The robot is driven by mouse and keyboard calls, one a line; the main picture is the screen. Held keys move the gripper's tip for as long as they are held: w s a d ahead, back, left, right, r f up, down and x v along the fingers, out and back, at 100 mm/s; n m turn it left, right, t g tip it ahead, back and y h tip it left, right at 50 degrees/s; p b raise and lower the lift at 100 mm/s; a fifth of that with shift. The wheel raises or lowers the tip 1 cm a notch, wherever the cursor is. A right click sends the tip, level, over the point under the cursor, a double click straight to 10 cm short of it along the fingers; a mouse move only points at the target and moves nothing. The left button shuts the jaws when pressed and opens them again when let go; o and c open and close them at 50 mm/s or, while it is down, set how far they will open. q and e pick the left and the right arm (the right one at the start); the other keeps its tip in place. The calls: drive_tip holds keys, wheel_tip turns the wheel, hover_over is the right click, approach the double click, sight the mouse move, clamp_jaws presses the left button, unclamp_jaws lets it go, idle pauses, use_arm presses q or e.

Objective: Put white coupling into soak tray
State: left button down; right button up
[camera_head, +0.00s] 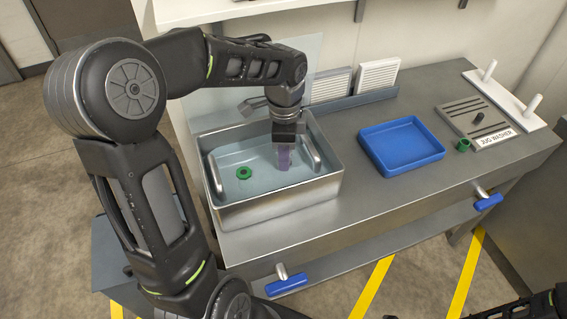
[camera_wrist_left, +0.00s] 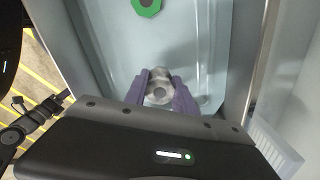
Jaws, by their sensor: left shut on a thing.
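My left gripper (camera_head: 283,160) reaches down inside the steel basin, which I take as the soak tray (camera_head: 285,208). The basin has a pale blue, watery-looking interior. In the left wrist view, the purple fingers (camera_wrist_left: 160,92) are shut on a pale grey-white round piece, the white coupling (camera_wrist_left: 159,88). In the head view the fingers hide the coupling. I cannot tell whether the coupling touches the basin floor. My right gripper is not in view; only dark arm parts show at the bottom right.
A green ring-shaped part (camera_head: 244,173) lies in the basin, left of the gripper. An empty blue tray (camera_head: 402,144) stands on the steel counter to the right. Further right are a green fitting (camera_head: 463,145), a slotted plate (camera_head: 475,117) and a white pegged board (camera_head: 505,98).

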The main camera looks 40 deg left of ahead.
use_arm(q)
drive_tip(key=shift+f, duration=1.9)
drive_tip(key=shift+f, duration=0.2)
drive_tip(key=c, duration=1)
unclamp_jaws()
drive_tip(key=shift+r, duration=0.1)
drive_tip(key=shift+c, duration=0.2)
